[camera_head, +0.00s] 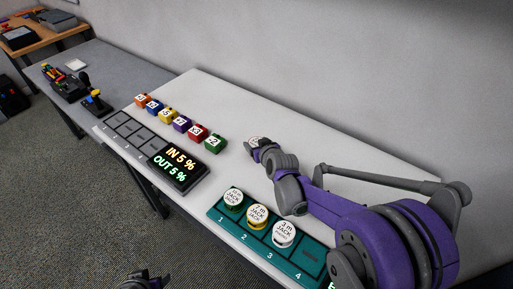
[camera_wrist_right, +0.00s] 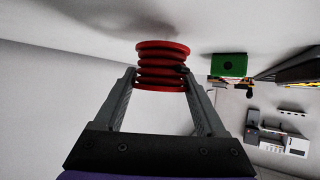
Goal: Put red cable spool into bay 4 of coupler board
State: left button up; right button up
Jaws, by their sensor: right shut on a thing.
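My right gripper (camera_head: 258,146) is over the white table, behind the coupler board. In the right wrist view it (camera_wrist_right: 160,78) is shut on the red cable spool (camera_wrist_right: 162,66), a ribbed red cylinder between the fingertips. In the head view only a bit of the spool's pale top (camera_head: 254,141) shows at the gripper. The teal coupler board (camera_head: 256,246) lies at the table's front edge. Bays 1 to 3 hold white-topped jack spools; bay 4 (camera_head: 311,258) looks empty, partly hidden by my right arm. My left gripper (camera_head: 146,279) is at the bottom edge; its jaws are unclear.
A row of coloured, numbered blocks (camera_head: 181,124) stands left of the gripper, with the green block (camera_head: 214,143) nearest. A black display (camera_head: 176,168) and a grey compartment tray (camera_head: 126,129) lie in front of them. The table behind the board is clear.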

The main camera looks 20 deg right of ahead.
jog(key=shift+f, duration=0.95)
jog(key=shift+f, duration=0.1)
jog(key=o, duration=1.1)
jog(key=shift+f, duration=0.1)
jog(key=o, duration=0.3)
jog(key=shift+o, duration=0.2)
